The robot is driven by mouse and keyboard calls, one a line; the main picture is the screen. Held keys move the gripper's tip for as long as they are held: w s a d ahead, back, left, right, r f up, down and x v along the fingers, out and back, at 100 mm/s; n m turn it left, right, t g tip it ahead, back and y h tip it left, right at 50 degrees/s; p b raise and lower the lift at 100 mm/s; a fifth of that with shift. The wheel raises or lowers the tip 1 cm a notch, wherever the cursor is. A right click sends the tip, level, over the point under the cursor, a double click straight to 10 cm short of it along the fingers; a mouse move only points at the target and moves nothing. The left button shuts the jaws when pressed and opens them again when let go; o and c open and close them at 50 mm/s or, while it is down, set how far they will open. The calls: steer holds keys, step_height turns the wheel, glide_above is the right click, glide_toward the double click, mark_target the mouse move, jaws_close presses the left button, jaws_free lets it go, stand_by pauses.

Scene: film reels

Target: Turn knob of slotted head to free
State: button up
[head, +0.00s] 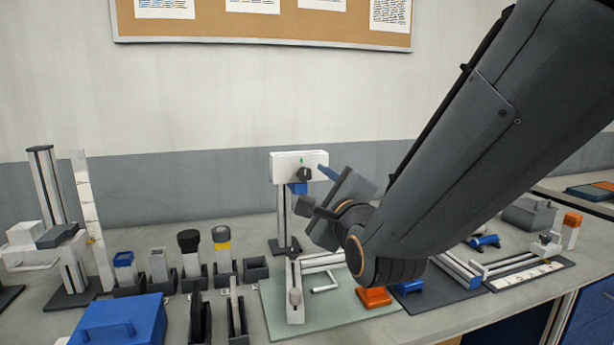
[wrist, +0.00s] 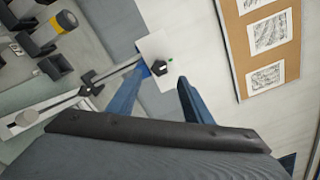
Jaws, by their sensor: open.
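The slotted head looks to be the white box (head: 285,164) on top of an upright metal post, with a dark knob (head: 304,174) and a small green mark on its front. In the wrist view the white head (wrist: 152,46) shows beyond my fingers, with the dark knob (wrist: 159,68) between them in the picture. My gripper (wrist: 155,97) is open and empty, its two blue fingers apart. In the head view my gripper (head: 329,178) is just right of the knob, and I see no contact. The slot itself is not clear.
A green mat (head: 345,310) lies below the head with metal rails on it. A blue case (head: 118,322) and several small dark holders stand to the left. An orange block (head: 374,297) sits under my arm. A pinboard (head: 265,24) hangs on the wall behind.

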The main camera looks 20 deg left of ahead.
mark_target(305, 175)
steer(key=shift+p+x, duration=0.9)
steer(key=shift+x, duration=2.85)
steer(key=c, duration=1.1)
steer(key=shift+o, duration=0.2)
